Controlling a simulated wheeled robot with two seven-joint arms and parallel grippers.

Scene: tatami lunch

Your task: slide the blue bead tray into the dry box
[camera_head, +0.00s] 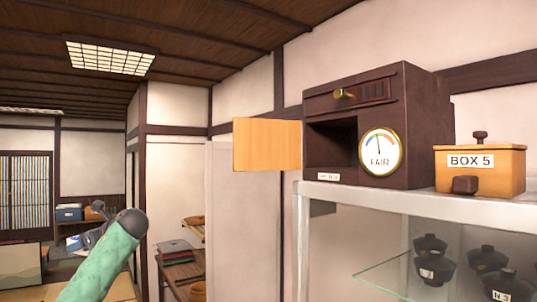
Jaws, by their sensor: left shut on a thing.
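The dry box (424,118) is a dark brown cabinet on top of a glass-shelved case, with a round dial reading FAIR. Its square compartment (322,148) is open and dark inside; I see no tray in it. A pale wooden panel (267,145), apparently its door, stands out to the left. My left gripper (84,238) is low at the left, far from the box, partly hidden behind my green-sleeved arm. It is shut on a small blue and white thing (73,243), apparently the blue bead tray, mostly hidden. My right gripper is not in view.
A yellow-brown box labelled BOX 5 (503,172) stands right of the dry box. Dark lidded bowls (487,259) sit on the glass shelf (385,268) below. A blue box (69,212) is in the far left background. Space before the compartment looks clear.

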